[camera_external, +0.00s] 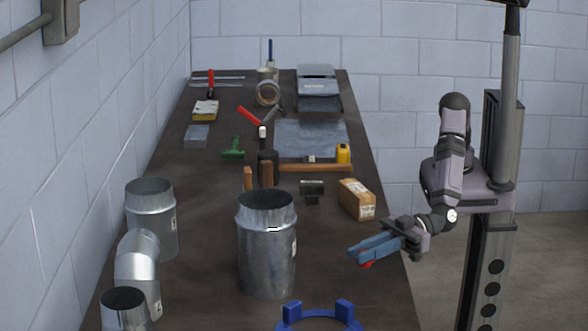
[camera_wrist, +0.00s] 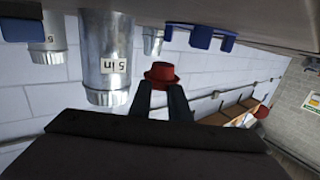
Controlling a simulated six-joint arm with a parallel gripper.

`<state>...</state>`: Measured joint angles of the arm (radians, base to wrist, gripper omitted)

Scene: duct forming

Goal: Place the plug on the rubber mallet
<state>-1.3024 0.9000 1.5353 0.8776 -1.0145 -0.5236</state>
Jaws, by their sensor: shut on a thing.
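The plug (camera_wrist: 160,73) is a small red tapered piece with a wider rim, between my fingertips in the wrist view. In the external view only a bit of its red (camera_external: 366,264) shows under the blue fingers. My gripper (camera_external: 362,255) is shut on it, above the right edge of the workbench near the front. The rubber mallet seems to be the black-headed tool (camera_external: 268,156) lying mid-bench, partly hidden by items in front; I cannot be sure of its outline. My gripper is well apart from it, nearer the camera and to the right.
A tall metal duct (camera_external: 266,255) stands front centre on the workbench (camera_external: 205,275), with more duct pieces (camera_external: 150,215) at left. A blue ring (camera_external: 318,322) is at the front.

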